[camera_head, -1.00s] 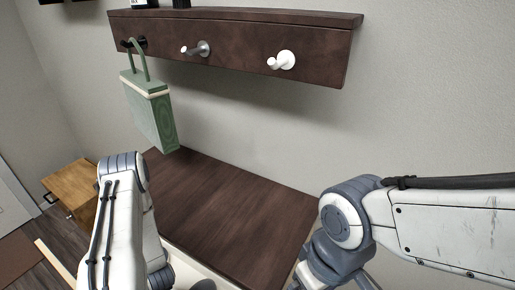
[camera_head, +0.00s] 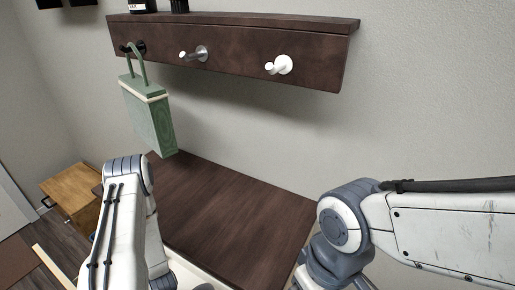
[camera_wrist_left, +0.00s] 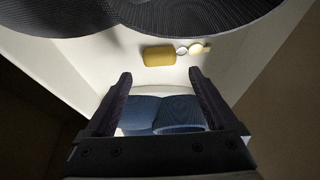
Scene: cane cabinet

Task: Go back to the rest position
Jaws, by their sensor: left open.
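My left gripper (camera_wrist_left: 160,100) shows in the left wrist view with its two dark fingers spread apart and nothing held between them. In the head view my left arm comes up from the bottom left, bent at a grey joint, and its gripper is out of sight. My right arm comes in from the right edge and bends down at a blue-grey joint; its gripper is out of sight below the frame.
A green bag (camera_head: 148,115) hangs from the black hook (camera_head: 132,47) on the dark wall rack (camera_head: 230,50). A grey hook (camera_head: 195,54) and a white hook (camera_head: 279,65) are bare. The dark wooden top (camera_head: 225,205) below is clear. A small wooden cabinet (camera_head: 72,187) stands at left.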

